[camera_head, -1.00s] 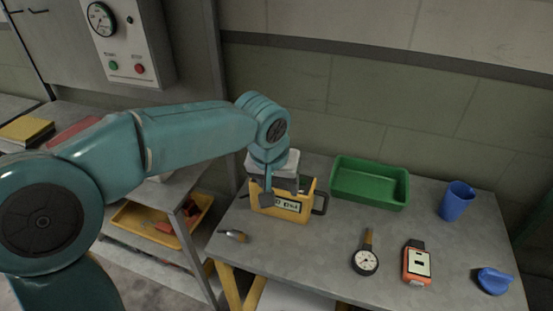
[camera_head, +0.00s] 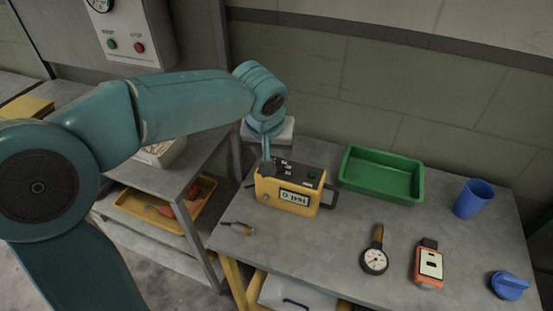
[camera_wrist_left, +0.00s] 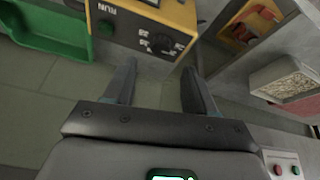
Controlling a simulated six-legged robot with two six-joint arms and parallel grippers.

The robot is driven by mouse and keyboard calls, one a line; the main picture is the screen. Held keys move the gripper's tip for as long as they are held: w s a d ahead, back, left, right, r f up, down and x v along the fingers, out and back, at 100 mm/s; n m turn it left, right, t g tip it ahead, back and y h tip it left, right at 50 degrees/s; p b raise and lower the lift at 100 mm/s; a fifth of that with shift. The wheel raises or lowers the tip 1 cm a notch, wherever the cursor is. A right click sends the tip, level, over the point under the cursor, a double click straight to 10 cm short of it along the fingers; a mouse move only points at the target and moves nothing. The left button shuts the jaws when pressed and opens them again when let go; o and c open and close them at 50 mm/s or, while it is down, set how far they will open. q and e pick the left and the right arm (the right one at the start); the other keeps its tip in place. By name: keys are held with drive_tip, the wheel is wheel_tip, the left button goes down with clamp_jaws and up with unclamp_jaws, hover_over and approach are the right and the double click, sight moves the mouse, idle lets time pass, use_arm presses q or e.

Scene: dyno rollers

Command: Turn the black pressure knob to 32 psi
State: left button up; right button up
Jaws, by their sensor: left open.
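The yellow pressure unit (camera_head: 268,188) stands on the grey table, with a small display (camera_head: 295,198) whose reading is too small to tell surely. Its dark top panel holds a green button (camera_head: 311,174) and white markings. The black knob (camera_wrist_left: 160,44) shows in the left wrist view among white marks, on the panel's end away from the green button. My left gripper (camera_head: 267,153) is over that end of the unit in the head view and partly covers the knob area. In the left wrist view my left gripper (camera_wrist_left: 160,70) is open and empty, its fingertips short of the knob.
A green tray (camera_head: 382,190) stands right of the unit. A round gauge (camera_head: 374,261), an orange meter (camera_head: 429,268), a blue cup (camera_head: 473,199) and a blue cap (camera_head: 509,286) lie farther right. A small tool (camera_head: 238,228) lies at the front left. A shelf unit (camera_head: 165,178) stands left.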

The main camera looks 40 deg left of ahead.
sight(276, 163)
use_arm(q)
drive_tip(key=x, duration=0.6)
drive_tip(key=shift+a+f, duration=0.15)
drive_tip(key=shift+f, duration=0.25)
drive_tip(key=shift+w, duration=0.15)
clamp_jaws()
